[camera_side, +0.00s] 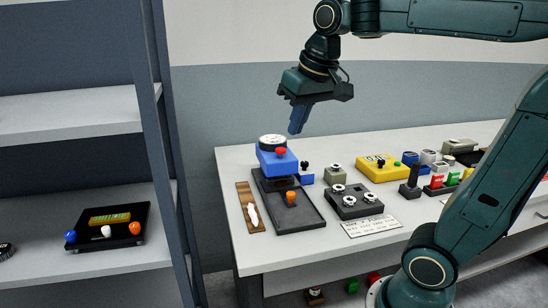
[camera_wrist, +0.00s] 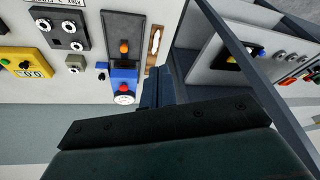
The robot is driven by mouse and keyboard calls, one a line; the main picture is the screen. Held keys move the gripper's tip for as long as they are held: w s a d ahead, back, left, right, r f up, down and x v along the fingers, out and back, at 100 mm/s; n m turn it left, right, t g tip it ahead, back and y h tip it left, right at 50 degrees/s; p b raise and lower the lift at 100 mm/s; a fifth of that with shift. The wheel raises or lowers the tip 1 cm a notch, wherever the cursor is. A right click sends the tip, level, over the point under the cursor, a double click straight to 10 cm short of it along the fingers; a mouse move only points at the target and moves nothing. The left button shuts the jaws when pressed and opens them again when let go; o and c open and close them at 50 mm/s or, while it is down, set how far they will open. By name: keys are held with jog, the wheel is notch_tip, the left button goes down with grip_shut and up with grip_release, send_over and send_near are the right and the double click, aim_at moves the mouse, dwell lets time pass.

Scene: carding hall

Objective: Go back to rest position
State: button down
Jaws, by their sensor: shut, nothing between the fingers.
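My gripper (camera_side: 299,118) hangs in the air above the left end of the white table, with its blue fingers together and nothing between them. In the wrist view the fingers (camera_wrist: 158,86) point toward the table's edge near the shelf. Below it in the side view stands a blue box (camera_side: 277,161) with a red button and a white-faced dial on top. The box is at the back end of a dark tray (camera_side: 300,219), which also holds an orange knob (camera_side: 291,198). The gripper is apart from all of them.
A wooden strip (camera_side: 245,199) with a white piece lies left of the tray. A dark box with dials (camera_side: 354,202) and a yellow box (camera_side: 378,168) stand to the right. A grey shelf (camera_side: 75,119) at left holds a black panel (camera_side: 108,226). The air around the gripper is clear.

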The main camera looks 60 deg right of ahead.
jog(key=s+a+f+n+t, duration=0.1)
jog(key=s+a+f+n, duration=0.1)
jog(key=s+a+f, duration=0.1)
jog(key=s+a+f+n+y, duration=0.1)
jog(key=s+a+f+n, duration=0.1)
jog(key=s+f, duration=0.3)
jog(key=s+a, duration=0.1)
jog(key=s, duration=0.2)
jog(key=shift+f+t, duration=0.2)
jog(key=shift+t, duration=0.2)
